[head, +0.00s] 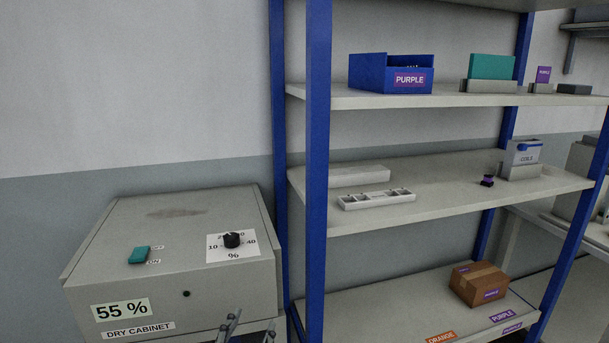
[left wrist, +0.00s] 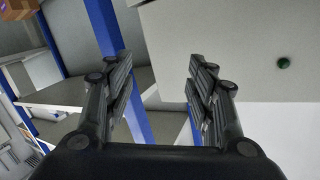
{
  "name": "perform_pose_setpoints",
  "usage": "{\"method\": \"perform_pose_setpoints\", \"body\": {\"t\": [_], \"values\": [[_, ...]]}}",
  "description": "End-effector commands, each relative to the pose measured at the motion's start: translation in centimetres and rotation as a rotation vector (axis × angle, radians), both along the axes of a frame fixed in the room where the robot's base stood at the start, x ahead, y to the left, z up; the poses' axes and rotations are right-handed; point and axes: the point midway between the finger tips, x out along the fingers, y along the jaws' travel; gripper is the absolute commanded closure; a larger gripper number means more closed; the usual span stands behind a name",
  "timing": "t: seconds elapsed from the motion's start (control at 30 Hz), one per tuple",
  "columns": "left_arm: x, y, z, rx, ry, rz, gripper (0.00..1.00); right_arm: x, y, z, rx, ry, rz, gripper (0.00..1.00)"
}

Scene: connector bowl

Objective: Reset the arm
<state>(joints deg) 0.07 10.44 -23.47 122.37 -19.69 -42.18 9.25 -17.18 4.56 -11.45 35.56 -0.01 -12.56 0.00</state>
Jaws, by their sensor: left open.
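My left gripper (head: 250,333) shows at the bottom edge of the head view, in front of the lower right part of the dry cabinet. Only its fingertips are in that view. In the left wrist view the left gripper (left wrist: 160,90) has its two dark fingers spread apart, with nothing between them. My right gripper is in neither view.
The grey dry cabinet (head: 190,275) has a dial (head: 232,240) and a teal switch (head: 139,255). A blue-posted shelf rack (head: 318,150) stands to its right. It holds a blue bin (head: 370,75), a white tray (head: 376,201) and a cardboard box (head: 479,285).

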Motion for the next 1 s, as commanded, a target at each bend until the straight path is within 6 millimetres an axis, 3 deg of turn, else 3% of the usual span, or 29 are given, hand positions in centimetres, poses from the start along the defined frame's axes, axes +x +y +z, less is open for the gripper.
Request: {"method": "perform_pose_setpoints", "body": {"t": [0.03, 0.1, 0.2, 0.3, 0.5, 0.67, 0.7, 1.0], "values": [[-2.2, 1.6, -3.2, -0.017, 0.12, 0.043, 0.49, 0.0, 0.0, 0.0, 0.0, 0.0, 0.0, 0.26], [-5.3, 3.6, -7.1, -0.03, 0.28, 0.095, 0.49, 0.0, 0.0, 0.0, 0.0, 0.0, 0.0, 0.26], [-10.4, 5.8, -11.5, -0.043, 0.491, 0.147, 0.49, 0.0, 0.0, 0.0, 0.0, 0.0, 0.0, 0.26], [-15.1, 7.2, -14.6, -0.048, 0.662, 0.18, 0.49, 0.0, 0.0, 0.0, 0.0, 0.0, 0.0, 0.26], [-23.2, 8.9, -17.9, -0.047, 0.92, 0.21, 0.49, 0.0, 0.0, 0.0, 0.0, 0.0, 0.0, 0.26], [-28.9, 9.7, -19.1, -0.046, 1.09, 0.22, 0.49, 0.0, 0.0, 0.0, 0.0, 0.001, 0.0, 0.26], [-29.7, 9.7, -19.5, -0.044, 1.119, 0.22, 0.49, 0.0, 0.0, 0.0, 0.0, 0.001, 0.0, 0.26], [-27.9, 9.4, -27.1, -0.037, 1.14, 0.218, 0.49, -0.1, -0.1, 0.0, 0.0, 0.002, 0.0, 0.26]]}}
